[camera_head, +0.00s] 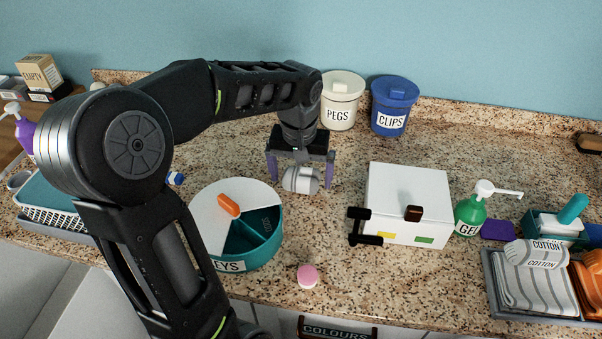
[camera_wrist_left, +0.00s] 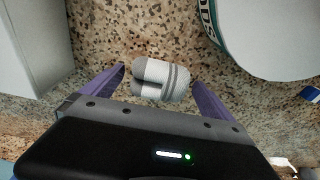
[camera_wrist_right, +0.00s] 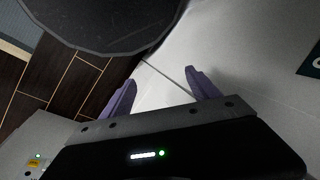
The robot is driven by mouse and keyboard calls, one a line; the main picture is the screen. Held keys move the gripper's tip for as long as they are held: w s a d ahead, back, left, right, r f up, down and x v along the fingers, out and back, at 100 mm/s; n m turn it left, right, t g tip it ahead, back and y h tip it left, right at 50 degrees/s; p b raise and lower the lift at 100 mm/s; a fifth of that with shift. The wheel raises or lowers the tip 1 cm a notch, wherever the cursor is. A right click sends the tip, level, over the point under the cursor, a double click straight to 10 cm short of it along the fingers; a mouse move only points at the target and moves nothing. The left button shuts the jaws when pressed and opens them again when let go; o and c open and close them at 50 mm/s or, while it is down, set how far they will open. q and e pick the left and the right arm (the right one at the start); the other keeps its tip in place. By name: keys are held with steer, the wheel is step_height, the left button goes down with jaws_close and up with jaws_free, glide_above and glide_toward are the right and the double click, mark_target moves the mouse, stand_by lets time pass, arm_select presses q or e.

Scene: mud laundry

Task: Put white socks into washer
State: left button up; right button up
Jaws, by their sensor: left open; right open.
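The white socks (camera_head: 301,180) are a rolled pair with grey stripes, lying on the speckled counter. My left gripper (camera_head: 301,172) is open above them, pointing down, with one purple finger on each side. In the left wrist view, the socks (camera_wrist_left: 160,80) lie between the open fingers (camera_wrist_left: 158,78), with gaps on both sides. My right gripper (camera_wrist_right: 161,92) is open and empty in its wrist view, before a plain white surface. The right gripper is not in the head view. I cannot identify the washer for sure.
A round teal-and-white divided bin (camera_head: 266,262) and a white box (camera_head: 408,198) with black handles flank the socks. PEGS (camera_head: 341,103) and CLIPS (camera_head: 391,107) tubs stand behind. A pink item (camera_head: 307,276) lies in front. A green GEL bottle (camera_head: 470,215) and tray (camera_head: 497,290) are right.

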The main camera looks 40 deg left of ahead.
mark_target(300, 179)
arm_select(q)
step_height(300, 179, up, 12)
steer(key=s, duration=0.1)
steer(key=shift+d, duration=0.35)
steer(key=shift+s, duration=0.15)
stand_by(0.7)
